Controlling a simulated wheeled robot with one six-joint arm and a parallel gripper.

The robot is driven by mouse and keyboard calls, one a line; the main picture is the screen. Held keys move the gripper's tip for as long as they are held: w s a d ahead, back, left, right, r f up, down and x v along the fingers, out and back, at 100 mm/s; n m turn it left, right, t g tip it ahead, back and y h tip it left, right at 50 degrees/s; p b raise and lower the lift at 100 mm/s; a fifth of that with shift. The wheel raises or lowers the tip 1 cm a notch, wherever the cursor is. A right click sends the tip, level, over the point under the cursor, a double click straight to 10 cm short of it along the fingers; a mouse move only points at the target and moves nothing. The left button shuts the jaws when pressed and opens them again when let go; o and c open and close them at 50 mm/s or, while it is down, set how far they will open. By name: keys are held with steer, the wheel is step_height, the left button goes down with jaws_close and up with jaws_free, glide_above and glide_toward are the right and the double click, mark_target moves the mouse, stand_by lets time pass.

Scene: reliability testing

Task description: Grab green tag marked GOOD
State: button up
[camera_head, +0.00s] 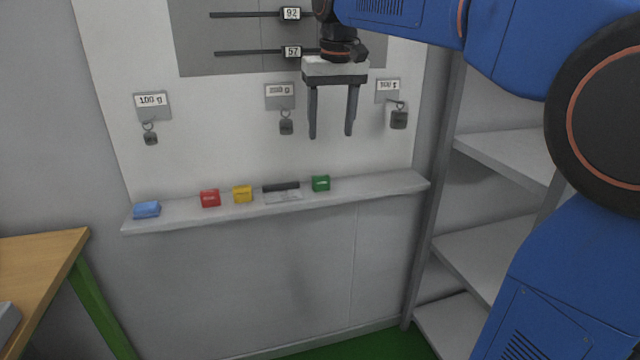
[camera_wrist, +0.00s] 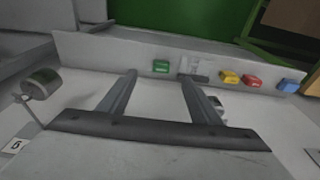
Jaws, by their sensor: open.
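The green tag (camera_head: 321,184) is a small block on the narrow wall shelf (camera_head: 375,190), right of the dark bar. Its marking is too small to read. It also shows in the wrist view (camera_wrist: 161,66), beyond my fingertips. My gripper (camera_head: 331,136) points down in front of the wall panel, above the shelf and apart from the tag. Its two fingers are spread and nothing is between them. The same open fingers show in the wrist view (camera_wrist: 159,78).
The shelf also bears a red block (camera_head: 210,198), a yellow block (camera_head: 242,194), a blue block (camera_head: 147,210) and a dark bar (camera_head: 281,187). Weights hang on the panel, one (camera_head: 286,126) left of my fingers, another (camera_head: 399,119) right. A shelving rack (camera_head: 500,155) stands at right.

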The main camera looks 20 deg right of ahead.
steer(key=w+a+r, duration=0.1)
steer(key=w, duration=0.2)
glide_above(321, 176)
steer(key=f, duration=1.1)
steer(key=shift+s+a+f, duration=0.1)
steer(key=shift+s+f, duration=0.1)
steer(key=shift+f, duration=0.1)
steer(key=shift+w+f, duration=0.1)
steer(key=shift+f, duration=2.5)
steer(key=c, duration=1.1)
